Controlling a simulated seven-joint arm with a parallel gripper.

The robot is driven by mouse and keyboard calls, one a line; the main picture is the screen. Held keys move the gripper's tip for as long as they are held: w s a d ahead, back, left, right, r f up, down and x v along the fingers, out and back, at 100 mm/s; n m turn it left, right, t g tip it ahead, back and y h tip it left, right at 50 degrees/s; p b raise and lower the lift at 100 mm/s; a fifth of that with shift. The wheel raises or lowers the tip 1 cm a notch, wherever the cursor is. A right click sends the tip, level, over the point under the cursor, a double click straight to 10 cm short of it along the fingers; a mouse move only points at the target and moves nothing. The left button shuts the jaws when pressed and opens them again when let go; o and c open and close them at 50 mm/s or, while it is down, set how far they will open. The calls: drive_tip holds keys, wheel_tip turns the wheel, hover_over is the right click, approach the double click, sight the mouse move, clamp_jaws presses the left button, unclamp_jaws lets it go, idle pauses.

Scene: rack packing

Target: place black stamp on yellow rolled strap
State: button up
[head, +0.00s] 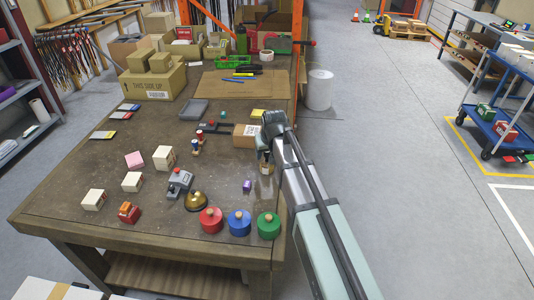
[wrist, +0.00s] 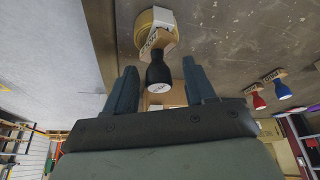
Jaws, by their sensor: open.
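The black stamp (wrist: 157,70) has a black handle with a white end and a pale lettered base. It stands between the two fingers of my gripper (wrist: 156,84) in the wrist view. The fingers are open, with a gap on both sides of the handle. The stamp's base overlaps the yellow rolled strap (wrist: 145,20) and seems to rest on it, tilted; full contact is hard to judge. In the head view, my gripper (head: 265,154) is low over the table's right side and largely hides the stamp.
A cardboard box (head: 246,136) is close beside my gripper. A red-handled stamp (wrist: 259,100) and a blue-handled stamp (wrist: 282,89) stand apart. A purple item (head: 247,186), a brass bell (head: 195,201) and round red, blue and green containers are in front. The table's right edge is near.

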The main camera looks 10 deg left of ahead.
drive_tip(key=v, duration=1.2)
drive_tip(key=shift+d, duration=0.1)
drive_tip(key=d+f+m+g+h, duration=0.1)
drive_tip(key=d+f+m, duration=0.1)
drive_tip(key=d+f, duration=0.7)
drive_tip(key=d+f+m+g+h, duration=0.1)
drive_tip(key=d+f, duration=0.5)
drive_tip(key=f, duration=0.7)
drive_tip(key=s+d+f+g, duration=0.2)
drive_tip(key=s+f, duration=0.5)
drive_tip(key=f, duration=0.2)
drive_tip(key=s+d+f+g, duration=0.1)
drive_tip(key=s+d+f, duration=0.2)
drive_tip(key=s+f, duration=0.45)
drive_tip(key=s+d+f+g, duration=0.1)
drive_tip(key=s+f, duration=0.4)
drive_tip(key=s, duration=0.5)
drive_tip(key=s+d+f+m+g, duration=0.1)
drive_tip(key=s+f, duration=0.4)
drive_tip(key=s, duration=0.6)
drive_tip(key=s+d+f+g, duration=0.2)
drive_tip(key=s+f, duration=0.4)
drive_tip(key=s, duration=0.5)
drive_tip(key=shift+s+g, duration=0.15)
drive_tip(key=shift+g, duration=0.65)
drive_tip(key=shift+d, duration=0.15)
